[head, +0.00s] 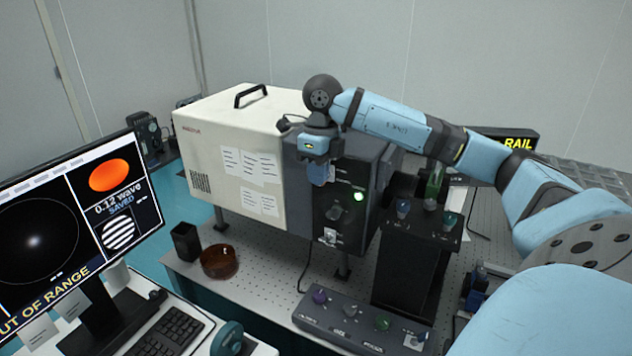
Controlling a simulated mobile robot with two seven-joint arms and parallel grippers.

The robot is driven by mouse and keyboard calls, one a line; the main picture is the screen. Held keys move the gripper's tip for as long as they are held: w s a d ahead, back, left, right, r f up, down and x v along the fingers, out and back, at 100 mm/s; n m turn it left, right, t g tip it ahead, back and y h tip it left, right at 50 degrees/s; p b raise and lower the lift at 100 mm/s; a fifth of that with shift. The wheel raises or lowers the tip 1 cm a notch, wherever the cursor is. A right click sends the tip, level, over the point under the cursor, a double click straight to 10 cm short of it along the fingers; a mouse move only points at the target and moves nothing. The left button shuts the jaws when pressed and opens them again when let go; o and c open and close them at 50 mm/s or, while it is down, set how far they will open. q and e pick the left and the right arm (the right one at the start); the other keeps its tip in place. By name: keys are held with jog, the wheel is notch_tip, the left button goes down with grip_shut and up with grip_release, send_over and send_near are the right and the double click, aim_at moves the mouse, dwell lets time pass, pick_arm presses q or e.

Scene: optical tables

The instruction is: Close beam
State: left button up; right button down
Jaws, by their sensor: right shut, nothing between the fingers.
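A cream and grey instrument box (232,120) stands on the optical table. Its dark front panel (346,215) carries a lit green lamp (359,197), a dark knob (334,212) and a small pale switch (329,236) near the bottom. I cannot read the panel labels, so I cannot tell which control acts on the beam. My right gripper (321,180) is shut and empty, pointing down in front of the upper part of this panel. It hides part of the panel; I cannot tell whether it touches anything there. My left gripper is not in view.
A monitor (150,215) at left reads "0.12 wave SAVED" and "OUT OF RANGE". A brown glass dish (220,262) and a black cup (186,242) sit left of the panel. A control box with several knobs (362,322) lies in front; a dark stand (412,262) is at right.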

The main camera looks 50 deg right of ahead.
jog(key=shift+w+d+f, duration=0.2)
jog(key=shift+f, duration=0.2)
jog(key=shift+d+r, duration=0.15)
jog(key=shift+r, duration=0.05)
jog(key=shift+w+d+r, duration=0.1)
jog(key=shift+w+d, duration=0.05)
jog(key=shift+d, duration=0.3)
jog(key=shift+r, duration=0.1)
